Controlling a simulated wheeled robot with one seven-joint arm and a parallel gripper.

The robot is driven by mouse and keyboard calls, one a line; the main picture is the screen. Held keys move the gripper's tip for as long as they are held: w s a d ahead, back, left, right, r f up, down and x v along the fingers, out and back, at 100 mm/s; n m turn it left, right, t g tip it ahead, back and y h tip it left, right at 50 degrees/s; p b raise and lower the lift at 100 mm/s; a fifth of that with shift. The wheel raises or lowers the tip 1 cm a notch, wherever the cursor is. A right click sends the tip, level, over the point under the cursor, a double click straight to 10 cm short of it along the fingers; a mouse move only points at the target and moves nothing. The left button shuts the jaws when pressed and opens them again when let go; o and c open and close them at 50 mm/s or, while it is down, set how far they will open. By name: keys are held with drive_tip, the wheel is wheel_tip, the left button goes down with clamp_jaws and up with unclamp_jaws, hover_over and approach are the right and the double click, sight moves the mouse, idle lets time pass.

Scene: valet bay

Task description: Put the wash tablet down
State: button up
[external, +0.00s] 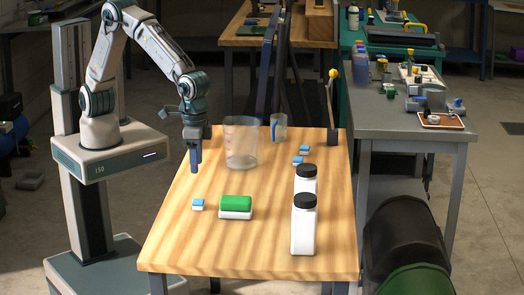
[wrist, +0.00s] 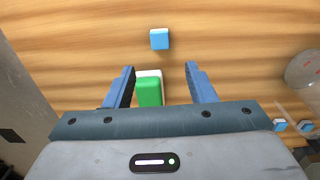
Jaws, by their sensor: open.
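A small blue-topped white wash tablet (external: 198,204) lies on the wooden table (external: 180,240), near its left edge. It also shows in the wrist view (wrist: 160,39), beyond my fingertips and apart from them. Two similar tablets lie further back to the right, one (external: 304,149) behind the other (external: 297,160). My gripper (external: 195,168) is open and empty, pointing down above the left side of the table. In the wrist view its blue fingers (wrist: 160,69) are spread wide with nothing held between them.
A green and white block (external: 235,205) lies right of the near tablet. A clear beaker (external: 240,145) and a smaller clear cup (external: 279,130) stand behind. Two white black-capped bottles (external: 303,230) stand at the right. The table's front left is clear.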

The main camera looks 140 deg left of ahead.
drive_tip(key=s+d+r+m+t, duration=0.1)
drive_tip(key=s+d+r+m, duration=0.25)
drive_tip(key=s+r, duration=0.75)
drive_tip(key=s+d+m+t, duration=0.1)
drive_tip(key=s+m, duration=0.4)
drive_tip(key=s, duration=1.1)
drive_tip(key=shift+s+d+f+m+t, duration=0.2)
drive_tip(key=shift+s+f+m+t, duration=0.1)
drive_tip(key=shift+s+m, duration=0.1)
drive_tip(key=shift+o, duration=0.5)
